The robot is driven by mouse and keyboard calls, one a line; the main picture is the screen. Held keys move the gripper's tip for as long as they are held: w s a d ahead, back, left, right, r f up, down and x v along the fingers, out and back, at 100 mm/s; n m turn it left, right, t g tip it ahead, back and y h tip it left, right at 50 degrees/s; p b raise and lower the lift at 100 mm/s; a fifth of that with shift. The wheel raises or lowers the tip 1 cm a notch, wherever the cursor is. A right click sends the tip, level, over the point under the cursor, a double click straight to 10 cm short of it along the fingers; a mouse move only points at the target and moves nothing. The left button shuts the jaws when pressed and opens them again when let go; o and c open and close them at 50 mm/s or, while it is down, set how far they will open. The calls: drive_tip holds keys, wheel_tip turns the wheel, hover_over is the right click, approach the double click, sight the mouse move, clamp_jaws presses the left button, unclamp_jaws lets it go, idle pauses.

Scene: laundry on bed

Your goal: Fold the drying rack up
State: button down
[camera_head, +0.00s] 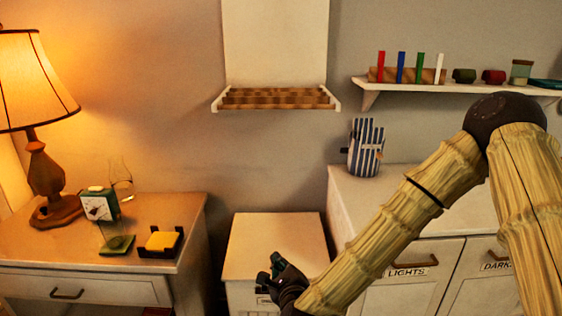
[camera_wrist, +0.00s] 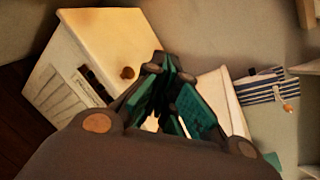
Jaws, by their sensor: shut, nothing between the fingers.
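The drying rack is mounted on the wall in the upper middle of the head view. Its white back panel (camera_head: 276,40) is upright, and its slatted wooden shelf (camera_head: 277,98) sticks out flat from the bottom between two white side arms. My gripper (camera_head: 272,264) is well below the rack and apart from it, in front of the low white cabinet. In the wrist view my gripper (camera_wrist: 166,66) shows dark fingers with green pads, shut with nothing between them. I cannot clearly make out the rack in the wrist view.
The low white cabinet (camera_head: 275,245) stands below the rack; it also shows in the wrist view (camera_wrist: 110,40). A striped bag (camera_head: 366,148) stands on the counter at right. A wall shelf (camera_head: 450,88) with pegs and jars is right of the rack. A lamp (camera_head: 45,170) stands at left.

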drive_tip(key=w+r+m+t+h+p, duration=0.15)
drive_tip(key=r+m+p, duration=0.4)
drive_tip(key=r, duration=0.85)
drive_tip(key=w+r+m+t+h+p, duration=0.15)
drive_tip(key=w+r+m+p, duration=0.35)
drive_tip(key=r, duration=1)
drive_tip(key=w+r+p, duration=0.4)
drive_tip(key=w+p, duration=0.1)
drive_tip(key=w, duration=0.4)
drive_tip(key=shift+d+r+t, duration=0.15)
drive_tip(key=shift+d+t, duration=0.1)
drive_tip(key=shift+t, duration=0.15)
drive_tip(key=shift+r+n, duration=0.1)
drive_tip(key=shift+n, duration=0.15)
